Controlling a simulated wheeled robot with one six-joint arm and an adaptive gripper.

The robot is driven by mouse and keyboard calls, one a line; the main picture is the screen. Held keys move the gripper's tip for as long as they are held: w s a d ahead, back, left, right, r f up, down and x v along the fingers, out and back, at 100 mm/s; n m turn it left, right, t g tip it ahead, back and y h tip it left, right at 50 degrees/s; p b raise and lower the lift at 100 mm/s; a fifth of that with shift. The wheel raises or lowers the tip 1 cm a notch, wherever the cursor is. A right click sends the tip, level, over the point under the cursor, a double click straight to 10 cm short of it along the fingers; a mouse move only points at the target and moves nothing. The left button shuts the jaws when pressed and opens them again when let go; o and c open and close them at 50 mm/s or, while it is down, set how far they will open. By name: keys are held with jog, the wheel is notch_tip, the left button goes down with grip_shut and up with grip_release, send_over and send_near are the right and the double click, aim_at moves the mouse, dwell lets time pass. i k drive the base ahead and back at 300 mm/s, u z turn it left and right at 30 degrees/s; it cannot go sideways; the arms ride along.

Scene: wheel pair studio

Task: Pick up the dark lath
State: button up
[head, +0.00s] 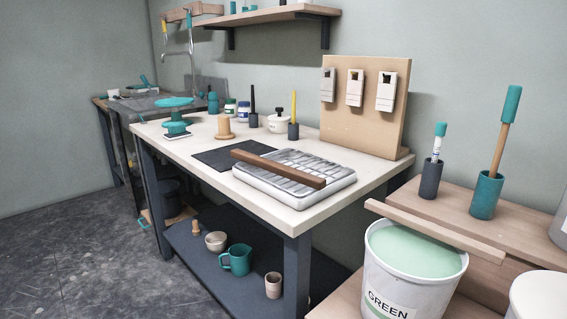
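The dark lath (278,168) is a long, dark brown wooden strip. It lies across a white ribbed tray (258,189) on the workbench (190,154), slanting from upper left to lower right. Its left end reaches to or over the edge of a dark mat (215,158). A paler lath (435,231) lies across the rim of a white bucket (412,283) of green glaze at the lower right. My gripper is not in view.
Cups with upright tools (293,131) stand behind the tray. A teal banding wheel (174,102) is at the left. Grey floor (80,255) is open at lower left.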

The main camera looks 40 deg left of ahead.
aim_at(314, 182)
jog(key=u, duration=1.8)
jog(key=k, duration=1.1)
jog(key=u, duration=0.9)
jog(key=i, duration=1.35)
jog(key=z, duration=0.55)
